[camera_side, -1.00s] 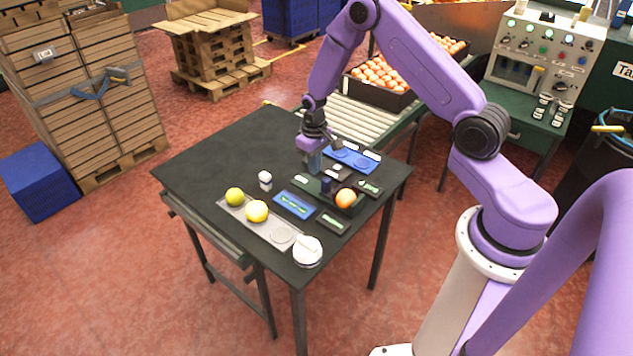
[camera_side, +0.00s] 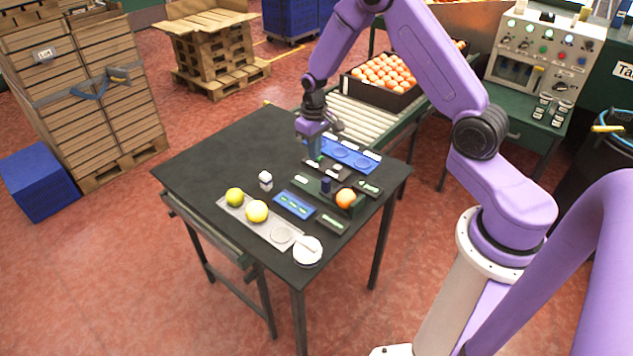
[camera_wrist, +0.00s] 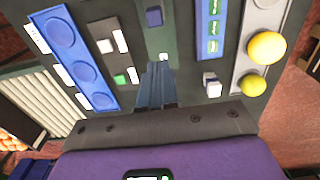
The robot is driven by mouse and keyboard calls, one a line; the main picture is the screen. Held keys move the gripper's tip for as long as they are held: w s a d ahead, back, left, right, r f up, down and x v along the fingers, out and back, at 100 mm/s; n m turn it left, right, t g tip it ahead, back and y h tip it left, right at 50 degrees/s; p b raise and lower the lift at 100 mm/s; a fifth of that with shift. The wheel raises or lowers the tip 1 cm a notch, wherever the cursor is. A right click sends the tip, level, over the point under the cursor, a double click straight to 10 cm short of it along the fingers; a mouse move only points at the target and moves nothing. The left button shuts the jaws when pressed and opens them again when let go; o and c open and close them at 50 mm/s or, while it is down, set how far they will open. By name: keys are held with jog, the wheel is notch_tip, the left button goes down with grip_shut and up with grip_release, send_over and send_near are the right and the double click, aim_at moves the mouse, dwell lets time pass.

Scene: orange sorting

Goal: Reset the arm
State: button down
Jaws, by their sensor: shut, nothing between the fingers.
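My gripper (camera_side: 314,153) is shut and empty. In the side view it hangs above the back part of the dark table (camera_side: 215,160), near the blue tray with round recesses (camera_side: 350,156). In the wrist view its closed fingers (camera_wrist: 155,85) point at the table, between the blue tray (camera_wrist: 72,50) on the left and a small white-topped block (camera_wrist: 212,85) on the right. I cannot tell the exact height of the fingertips above the table.
An orange (camera_side: 345,198) sits on a dark stand. Two yellow fruits (camera_side: 256,211) (camera_side: 235,197) lie on a grey tray (camera_side: 268,232). A blue panel (camera_side: 295,204) and white round dish (camera_side: 307,251) are nearby. A roller conveyor (camera_side: 365,118) with a crate of oranges (camera_side: 382,75) stands behind.

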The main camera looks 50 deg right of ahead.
jog(key=s+a+r+n, duration=0.6)
jog(key=s+a+r, duration=0.6)
jog(key=a, duration=0.2)
jog(key=s+r+n, duration=0.3)
jog(key=s, duration=0.7)
jog(key=s+r+n, duration=0.3)
jog(key=s, duration=0.8)
jog(key=shift+s+d+r+n, duration=0.2)
jog(key=shift+d+n, duration=0.1)
jog(key=shift+d, duration=0.05)
